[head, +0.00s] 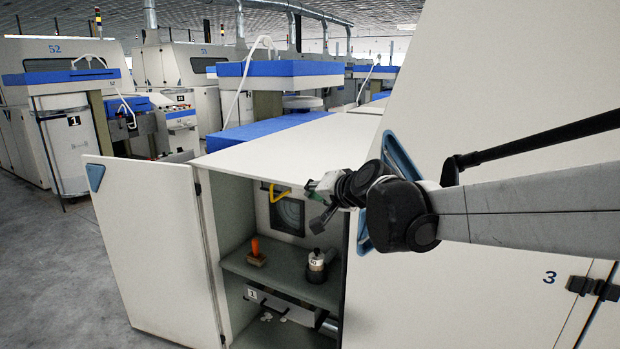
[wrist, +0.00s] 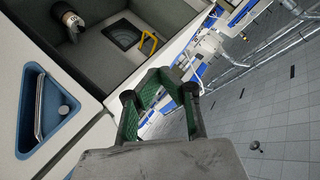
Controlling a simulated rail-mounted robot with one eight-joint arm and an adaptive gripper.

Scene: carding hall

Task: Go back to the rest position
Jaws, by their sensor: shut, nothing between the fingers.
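My gripper (head: 317,202) is in front of the upper part of an open cabinet, at the end of my arm, which reaches in from the right. It is shut and holds nothing. In the wrist view my gripper (wrist: 160,88), with green finger pads, shows in the lower middle, with the cabinet's inside beyond it to the upper left. Its fingers touch nothing that I can see.
The open cabinet door (head: 150,245) stands out at left. On the cabinet shelf (head: 285,277) are an orange-handled tool (head: 256,250) and a dark cylinder with a pale label (head: 316,262). A yellow handle (head: 277,194) is near the cabinet's top. Floor (head: 50,280) at left is clear.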

